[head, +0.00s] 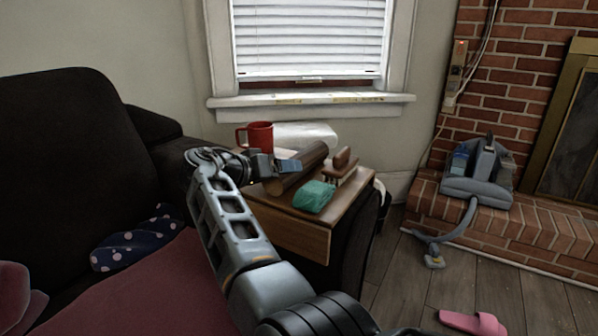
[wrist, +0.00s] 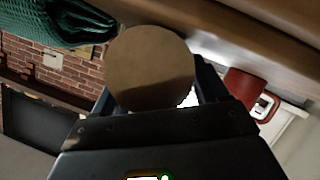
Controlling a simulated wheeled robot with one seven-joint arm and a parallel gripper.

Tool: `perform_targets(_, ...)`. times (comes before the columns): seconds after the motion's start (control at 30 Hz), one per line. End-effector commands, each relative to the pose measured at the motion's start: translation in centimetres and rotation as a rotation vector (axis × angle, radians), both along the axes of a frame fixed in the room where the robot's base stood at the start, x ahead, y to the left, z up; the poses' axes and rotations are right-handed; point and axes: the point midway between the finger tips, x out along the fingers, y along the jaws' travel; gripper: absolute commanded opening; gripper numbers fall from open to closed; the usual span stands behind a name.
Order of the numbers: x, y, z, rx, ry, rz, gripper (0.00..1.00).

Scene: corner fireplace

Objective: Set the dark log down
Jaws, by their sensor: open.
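The dark log (head: 298,168) lies lengthwise over the small wooden table (head: 290,232) in the head view and appears to rest on its top. In the wrist view the log's round tan end (wrist: 150,68) faces the camera between the fingers. The log's underside and any finger contact are hidden.
A red mug (head: 256,136) stands behind the log, left of it. A green bundle (head: 314,196) and a brown wooden object (head: 342,166) are to its right. A dark sofa (head: 70,150) is at left. Grey equipment (head: 478,178) sits on the brick hearth.

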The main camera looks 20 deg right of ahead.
Motion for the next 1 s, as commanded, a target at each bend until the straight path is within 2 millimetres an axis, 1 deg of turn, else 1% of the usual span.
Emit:
perform_targets(0.23, 0.12, -0.18, -0.02, 0.0, -0.001, 0.001, 0.73)
perform_targets(0.9, 0.13, -0.12, 0.14, -0.002, -0.003, 0.002, 0.09)
perform_targets(1.0, 0.13, -0.12, 0.13, -0.002, -0.003, 0.002, 0.07)
